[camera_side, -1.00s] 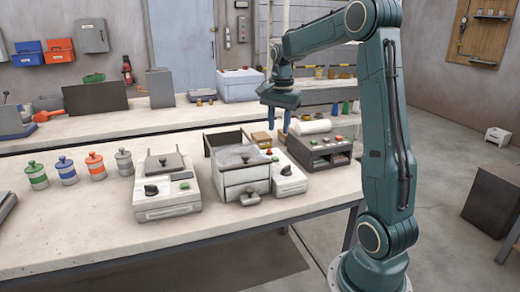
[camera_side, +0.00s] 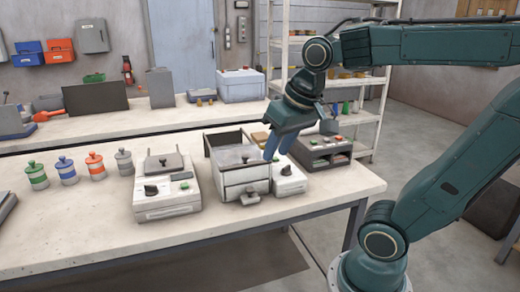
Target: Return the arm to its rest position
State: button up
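My gripper (camera_side: 275,150) hangs tilted from the raised arm at the centre right of the side view. Its two blue fingers point down and to the left, apart, with nothing seen between them. In the picture they overlap the right edge of the white open-topped bin (camera_side: 246,180) and the small white unit (camera_side: 290,183) beside it. I cannot tell their exact height above these. My arm reaches in from the right, its upper link nearly level and its elbow out of frame.
A white bench unit with a black knob (camera_side: 165,203) stands left of the bin. Several banded jars (camera_side: 96,166) stand further left. The front bench edge (camera_side: 150,250) is clear.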

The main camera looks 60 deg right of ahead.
jog(key=s+a+f+n+t, duration=0.1)
jog(key=s+a+f+n, duration=0.1)
jog(key=s+a+n, duration=0.2)
jog(key=shift+s+y, duration=0.4)
jog(key=shift+s, duration=0.1)
